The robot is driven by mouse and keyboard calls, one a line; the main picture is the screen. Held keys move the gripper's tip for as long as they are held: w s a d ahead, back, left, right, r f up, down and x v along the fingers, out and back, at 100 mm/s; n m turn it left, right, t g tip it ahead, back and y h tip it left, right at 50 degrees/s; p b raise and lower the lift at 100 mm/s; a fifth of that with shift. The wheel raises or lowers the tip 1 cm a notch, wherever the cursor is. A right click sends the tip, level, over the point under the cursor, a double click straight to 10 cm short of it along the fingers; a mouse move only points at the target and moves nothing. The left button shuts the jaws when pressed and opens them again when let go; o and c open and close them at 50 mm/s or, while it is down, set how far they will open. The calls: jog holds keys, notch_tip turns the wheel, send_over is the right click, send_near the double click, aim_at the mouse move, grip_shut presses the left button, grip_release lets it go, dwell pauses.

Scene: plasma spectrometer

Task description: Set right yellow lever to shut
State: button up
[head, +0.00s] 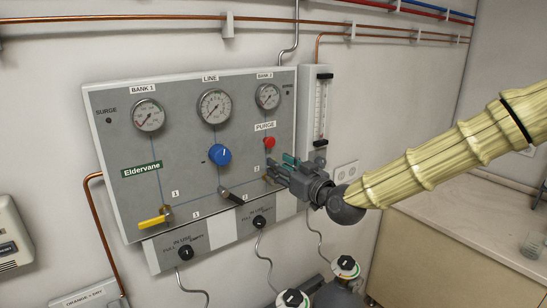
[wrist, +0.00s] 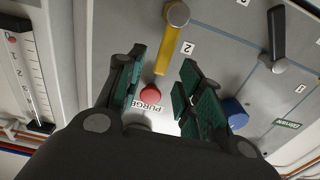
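The right yellow lever (wrist: 170,48) shows in the wrist view. Its round pivot is at the top of the picture, and its handle points down the picture toward the red PURGE button (wrist: 150,93). The handle's free end lies near the opening between my fingers. I cannot tell if either finger touches it. My gripper (wrist: 160,88) is open, with its green-padded fingers apart. In the head view my gripper (head: 279,167) is at the panel's right side, below the red button (head: 269,142), and hides the right yellow lever.
The grey panel (head: 120,180) carries gauges, a blue knob (head: 220,155), a black lever (head: 232,195) and a left yellow lever (head: 153,222) lying sideways. A flow meter (head: 320,110) is on the wall at right. Cylinder tops (head: 345,266) stand below. A counter (head: 470,220) is at right.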

jog(key=shift+p+x, duration=0.8)
jog(key=shift+x, duration=1.35)
grip_shut()
